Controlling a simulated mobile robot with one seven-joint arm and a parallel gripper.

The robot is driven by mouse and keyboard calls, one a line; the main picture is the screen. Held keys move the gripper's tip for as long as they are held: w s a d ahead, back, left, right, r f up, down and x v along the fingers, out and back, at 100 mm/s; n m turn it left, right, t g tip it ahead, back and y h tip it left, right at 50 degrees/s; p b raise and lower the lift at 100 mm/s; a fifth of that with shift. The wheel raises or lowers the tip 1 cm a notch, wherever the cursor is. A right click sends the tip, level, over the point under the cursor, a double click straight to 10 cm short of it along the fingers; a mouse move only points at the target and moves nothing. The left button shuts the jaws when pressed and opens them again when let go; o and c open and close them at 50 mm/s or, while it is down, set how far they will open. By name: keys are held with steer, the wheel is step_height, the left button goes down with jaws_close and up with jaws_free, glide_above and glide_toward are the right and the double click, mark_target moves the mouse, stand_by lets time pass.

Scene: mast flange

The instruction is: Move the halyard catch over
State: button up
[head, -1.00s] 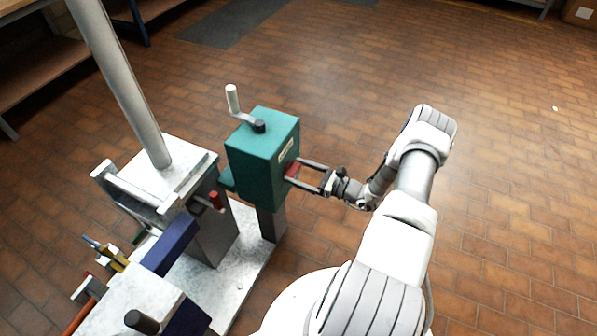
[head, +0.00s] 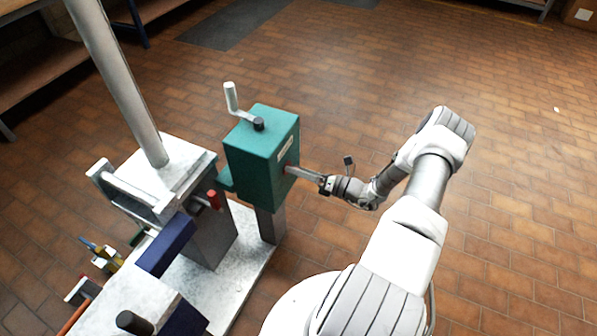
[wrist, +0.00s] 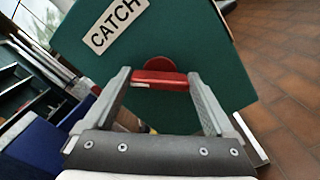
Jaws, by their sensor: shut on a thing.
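The halyard catch is a red lever (wrist: 160,78) on a round red hub, on the face of a teal box (head: 262,160). The box face carries a white label (wrist: 115,25) reading CATCH, which looks tilted in the wrist view. My gripper (head: 292,170) reaches the box's right face in the head view. In the wrist view my gripper (wrist: 160,85) has one finger at each end of the red lever and is shut on it. In the head view the fingers are seen nearly edge-on and hide most of the lever.
A grey crank handle (head: 233,100) stands on top of the box. Left of the box are the grey mast (head: 118,85), its pale clamp block (head: 180,160) and another small red handle (head: 213,199). Tools lie at the lower left.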

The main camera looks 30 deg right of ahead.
steer(key=m, duration=0.8)
steer(key=shift+s+f+m+b, duration=0.1)
steer(key=shift+f+m+b, duration=0.15)
steer(key=shift+m+b, duration=0.15)
stand_by(0.3)
steer(key=o, duration=1.1)
steer(key=shift+c, duration=0.2)
steer(key=p+v, duration=0.2)
steer(key=v, duration=1.5)
steer(key=shift+p, duration=0.3)
steer(key=shift+s+d, duration=0.1)
steer(key=shift+d, duration=0.05)
